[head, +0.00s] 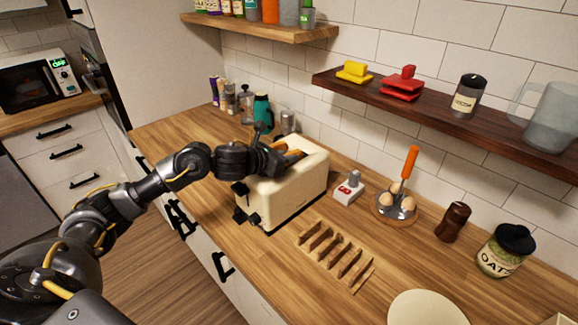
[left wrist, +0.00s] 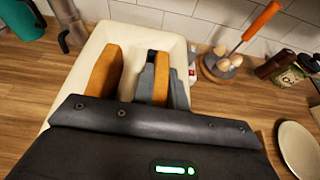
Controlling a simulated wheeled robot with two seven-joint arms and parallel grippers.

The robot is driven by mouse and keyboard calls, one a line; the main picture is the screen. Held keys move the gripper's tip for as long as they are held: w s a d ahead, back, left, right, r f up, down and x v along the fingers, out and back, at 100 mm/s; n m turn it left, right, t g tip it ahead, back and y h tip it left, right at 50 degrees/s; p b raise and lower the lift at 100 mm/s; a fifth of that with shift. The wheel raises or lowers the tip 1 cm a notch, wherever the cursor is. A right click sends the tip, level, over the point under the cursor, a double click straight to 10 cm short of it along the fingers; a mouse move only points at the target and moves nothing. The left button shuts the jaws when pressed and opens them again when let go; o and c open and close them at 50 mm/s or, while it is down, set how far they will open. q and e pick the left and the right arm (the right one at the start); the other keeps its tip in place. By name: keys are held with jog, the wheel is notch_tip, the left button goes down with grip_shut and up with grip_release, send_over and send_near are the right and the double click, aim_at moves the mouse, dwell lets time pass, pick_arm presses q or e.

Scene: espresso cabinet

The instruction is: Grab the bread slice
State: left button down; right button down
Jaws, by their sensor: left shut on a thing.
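The cream toaster (head: 293,192) stands on the wooden counter; its rim also shows in the left wrist view (left wrist: 130,34). Two toasted bread slices stick up from it. My left gripper (head: 279,160) is over the toaster top and points down at it. In the left wrist view, my left gripper (left wrist: 161,85) is shut on the right bread slice (left wrist: 162,80), with a finger on either side. The other bread slice (left wrist: 104,71) stands free to the left. The lower parts of the slices are hidden. My right gripper is not in view.
A wooden slotted rack (head: 337,255) stands empty in front of the toaster, with a pale plate (head: 428,308) to its right. An egg holder (head: 394,207), a brown shaker (head: 453,222) and an oats jar (head: 499,256) line the wall side. A dark shelf (head: 440,115) overhangs the counter.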

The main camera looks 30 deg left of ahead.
pick_arm(q)
jog(key=shift+r, duration=0.65)
notch_tip(320, 180, up, 7)
jog(key=shift+f+b, duration=0.1)
jog(key=shift+b, duration=0.25)
jog(key=shift+r, duration=0.95)
